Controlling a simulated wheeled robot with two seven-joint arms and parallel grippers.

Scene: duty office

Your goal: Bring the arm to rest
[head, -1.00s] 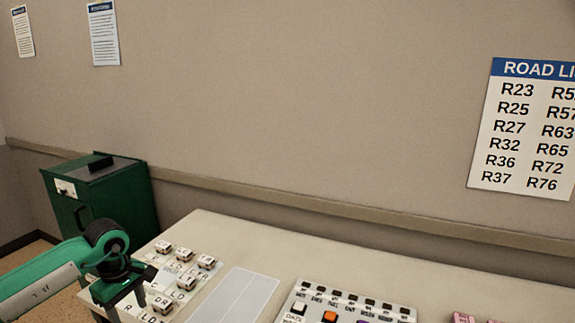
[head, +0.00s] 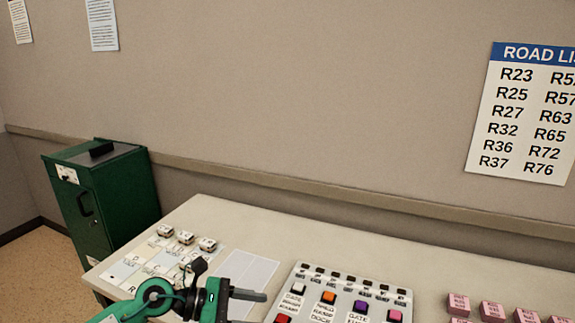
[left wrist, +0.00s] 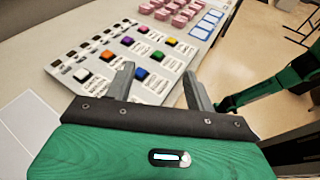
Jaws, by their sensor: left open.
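My left gripper (head: 250,303) is at the bottom of the head view, over the desk between the white sheet and the button panel, its fingers pointing right. In the left wrist view its two grey fingers (left wrist: 160,88) stand apart with nothing between them. The button panel (left wrist: 115,62) lies beyond and below the fingers. A green arm part, which seems mine, shows at the right of the left wrist view. My right gripper cannot be made out.
The desk (head: 222,216) holds lettered blocks (head: 186,237) on a card at left, a white sheet (head: 248,268), the button panel (head: 345,287) and pink blocks (head: 492,311). A green cabinet (head: 120,195) stands left of the desk. The desk's back strip is clear.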

